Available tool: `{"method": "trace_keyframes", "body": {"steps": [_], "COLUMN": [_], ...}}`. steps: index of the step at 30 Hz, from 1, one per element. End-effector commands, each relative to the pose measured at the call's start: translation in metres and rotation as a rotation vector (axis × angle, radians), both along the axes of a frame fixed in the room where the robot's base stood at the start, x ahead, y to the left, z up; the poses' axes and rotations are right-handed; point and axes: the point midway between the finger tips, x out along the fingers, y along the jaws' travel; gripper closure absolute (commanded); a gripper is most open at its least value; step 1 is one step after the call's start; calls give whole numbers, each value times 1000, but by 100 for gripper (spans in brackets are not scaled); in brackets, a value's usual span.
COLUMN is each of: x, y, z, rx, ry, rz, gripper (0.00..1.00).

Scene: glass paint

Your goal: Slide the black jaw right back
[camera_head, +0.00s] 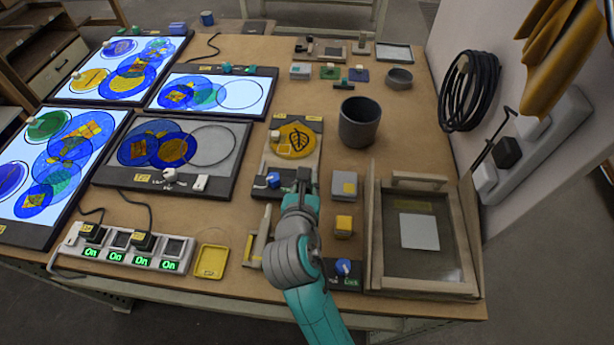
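A fixture board (310,163) stands right of the table's middle, with a yellow disc (295,141) bearing a dark leaf on it. A dark block (284,178) at the near end of the board looks like the black jaw, but I cannot tell for sure. It sits apart from the disc's near edge. A blue knob (273,180) shows at its left. My gripper (303,182) is at the near end of the board, by the dark block. My teal and grey arm comes in from below and hides part of this end. I cannot see whether the fingers touch the jaw.
A dark grey cup (359,122) stands right of the board. A grey block (345,185) and a yellow-topped block (343,225) stand right of my arm. A wood-framed glass case (385,262) is farther right. Lit panels (215,92) and a power strip (130,250) lie left.

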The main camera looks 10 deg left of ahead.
Motion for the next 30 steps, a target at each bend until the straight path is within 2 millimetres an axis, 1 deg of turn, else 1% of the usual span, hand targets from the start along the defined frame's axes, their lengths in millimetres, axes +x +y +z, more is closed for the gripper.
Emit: {"method": "trace_keyframes", "body": {"steps": [2,3,5,6,14,17,19,23,30], "x": [-2,-2,-2,-2,-1,-4,-10,-29,-74], "y": [0,0,0,0,0,0,0,0,-1], "z": [-2,-2,-2,-2,-1,0,2,10,28], "rx": [-1,-1,-2,-1,-1,-1,0,-1,0], "ry": [7,7,7,6,4,4,3,3,4], "rz": [1,1,2,1,0,1,2,4,4], "gripper": [100,75,60,54,54,54,54,54,54]}}
